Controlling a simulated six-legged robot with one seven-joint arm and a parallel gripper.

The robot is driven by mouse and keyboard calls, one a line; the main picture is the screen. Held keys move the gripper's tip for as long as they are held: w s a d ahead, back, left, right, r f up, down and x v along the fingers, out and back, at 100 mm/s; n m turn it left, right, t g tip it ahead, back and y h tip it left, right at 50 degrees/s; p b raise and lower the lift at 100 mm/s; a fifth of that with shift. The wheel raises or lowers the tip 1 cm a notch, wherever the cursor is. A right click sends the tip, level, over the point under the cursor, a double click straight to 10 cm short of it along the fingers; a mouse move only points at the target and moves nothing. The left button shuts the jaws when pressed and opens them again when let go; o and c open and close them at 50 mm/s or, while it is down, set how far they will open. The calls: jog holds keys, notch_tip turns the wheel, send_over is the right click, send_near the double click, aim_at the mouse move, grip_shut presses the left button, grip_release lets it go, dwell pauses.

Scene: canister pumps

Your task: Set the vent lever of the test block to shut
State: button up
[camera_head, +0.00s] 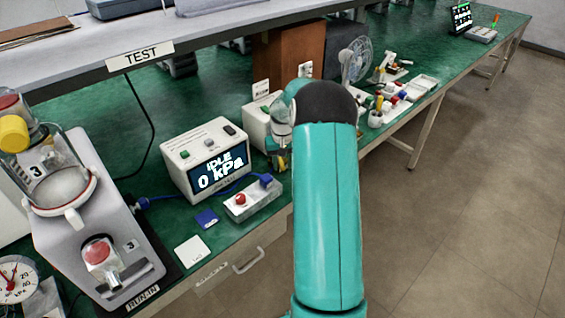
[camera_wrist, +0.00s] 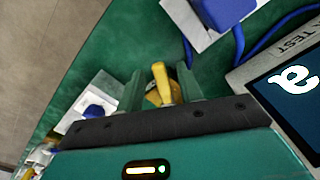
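In the wrist view a yellow lever (camera_wrist: 162,88) stands up from a dark and yellow round fitting, mostly hidden by my gripper. My gripper (camera_wrist: 160,71) is open, with one green finger on each side of the lever. Small gaps show between lever and fingers. In the head view my gripper (camera_head: 279,158) is low over the bench, right of the test console (camera_head: 206,163), partly hidden by my arm. The console reads IDLE, 0 kPa. The test block and the lever's marks cannot be made out clearly.
A blue hose runs close to the lever. A white box (camera_head: 257,123) stands behind my gripper. A run-in stand (camera_head: 90,220) is at left; small parts crowd the bench at right.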

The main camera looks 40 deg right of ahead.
grip_shut()
